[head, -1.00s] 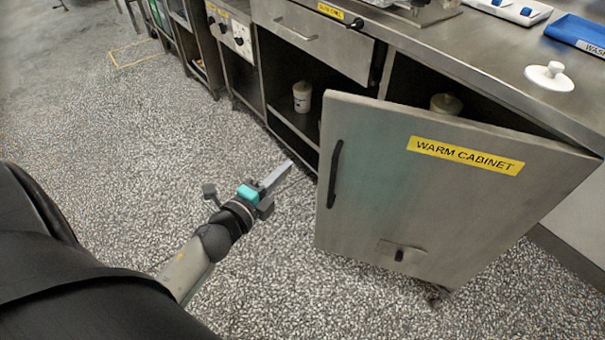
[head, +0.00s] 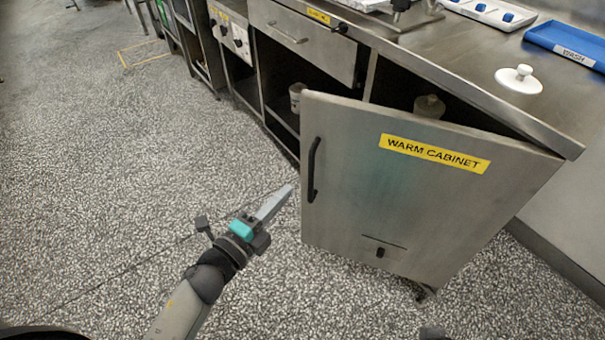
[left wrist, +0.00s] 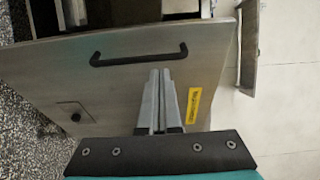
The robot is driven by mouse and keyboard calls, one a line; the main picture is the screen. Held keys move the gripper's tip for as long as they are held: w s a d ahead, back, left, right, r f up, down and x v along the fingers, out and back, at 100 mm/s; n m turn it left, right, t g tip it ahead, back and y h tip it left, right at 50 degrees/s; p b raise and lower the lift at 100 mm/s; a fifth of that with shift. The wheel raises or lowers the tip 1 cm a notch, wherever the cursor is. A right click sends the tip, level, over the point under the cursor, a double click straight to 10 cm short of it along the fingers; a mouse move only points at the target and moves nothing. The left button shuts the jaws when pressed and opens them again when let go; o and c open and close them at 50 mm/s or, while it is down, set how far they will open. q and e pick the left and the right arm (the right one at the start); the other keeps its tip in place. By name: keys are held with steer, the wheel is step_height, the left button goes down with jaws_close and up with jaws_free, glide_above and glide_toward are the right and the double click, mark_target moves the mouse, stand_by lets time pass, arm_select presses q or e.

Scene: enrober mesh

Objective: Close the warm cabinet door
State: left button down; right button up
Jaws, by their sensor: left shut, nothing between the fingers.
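The warm cabinet door (head: 400,225) is a steel panel with a yellow "WARM CABINET" label (head: 434,153), a black handle (head: 313,168) near its left edge and a small latch plate low down. It stands ajar, with the dark cabinet inside (head: 395,88) showing above and behind it. My left gripper (head: 288,190) is shut and empty, just left of the door's left edge in the head view. In the left wrist view the shut fingers (left wrist: 160,75) point at the door (left wrist: 60,70), just below the handle (left wrist: 138,58). I cannot tell whether they touch it. My right gripper is out of view.
The steel counter (head: 450,60) holds a white lid (head: 519,80), a blue "WASH" tray (head: 568,42) and a white tray (head: 490,10).

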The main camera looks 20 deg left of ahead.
arm_select(q)
steer(key=b+x, duration=0.1)
steer(key=x, duration=0.6)
steer(key=shift+w+d, duration=0.15)
steer(key=shift+w, duration=0.2)
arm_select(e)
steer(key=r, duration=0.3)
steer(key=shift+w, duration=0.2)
